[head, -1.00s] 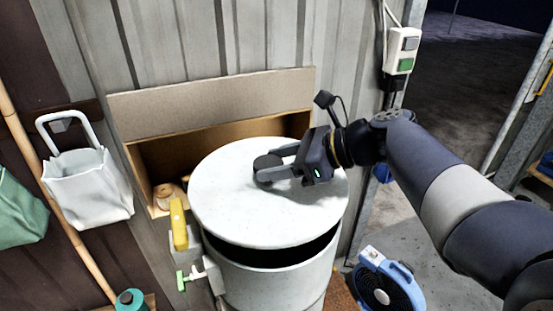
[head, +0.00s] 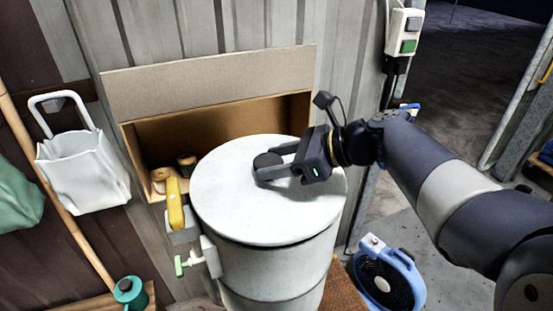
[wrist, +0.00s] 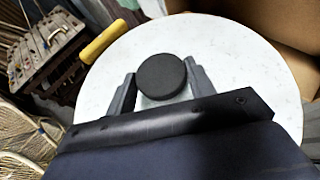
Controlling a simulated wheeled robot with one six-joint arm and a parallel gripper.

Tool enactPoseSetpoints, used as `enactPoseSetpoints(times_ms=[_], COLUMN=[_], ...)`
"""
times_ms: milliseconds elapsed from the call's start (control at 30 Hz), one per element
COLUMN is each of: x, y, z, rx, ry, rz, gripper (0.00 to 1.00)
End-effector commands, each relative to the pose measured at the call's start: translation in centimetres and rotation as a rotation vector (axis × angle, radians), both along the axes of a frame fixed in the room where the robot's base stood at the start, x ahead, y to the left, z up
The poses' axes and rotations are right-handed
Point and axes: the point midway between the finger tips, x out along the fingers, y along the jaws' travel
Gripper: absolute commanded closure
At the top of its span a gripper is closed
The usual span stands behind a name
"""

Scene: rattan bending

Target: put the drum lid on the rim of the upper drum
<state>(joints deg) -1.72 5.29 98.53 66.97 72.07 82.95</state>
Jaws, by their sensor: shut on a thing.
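The drum lid (head: 240,205) is a round, pale speckled disc with a dark round knob (head: 267,160) in its middle. My gripper (head: 275,163) is shut on the knob, with a finger on each side of it; the wrist view shows the same grip on the knob (wrist: 161,76) from above. The upper drum (head: 290,262) is a pale cylinder directly under the lid. The lid lies over the drum's mouth and appears close to level. Only a thin dark line shows below its front edge, so I cannot tell whether it touches the rim all round.
A yellow-handled lever (head: 175,204) and a green-handled tap (head: 181,264) stick out at the drum's left. An open cardboard box (head: 215,78) stands behind. A white bag (head: 85,180) hangs at left. A blue fan (head: 388,278) stands on the floor at right.

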Motion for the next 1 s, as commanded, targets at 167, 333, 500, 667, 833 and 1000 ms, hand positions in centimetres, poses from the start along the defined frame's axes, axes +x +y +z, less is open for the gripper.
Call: enactPoseSetpoints(times_ms=[167, 333, 500, 667, 833, 1000], x=[0.0, 0.0, 0.0, 0.0, -0.1, -0.6], y=[0.0, 0.0, 0.0, 0.0, -1.1, -3.6], z=[0.1, 0.1, 0.1, -0.1, 0.5, 1.7], rx=[0.002, 0.001, 0.001, -0.002, 0.000, 0.000], ry=[-0.003, -0.002, -0.001, 0.002, -0.002, -0.004], rz=[0.000, 0.000, 0.000, 0.000, -0.002, -0.006], gripper=[0.45, 0.32, 0.23, 0.23, 0.23, 0.23])
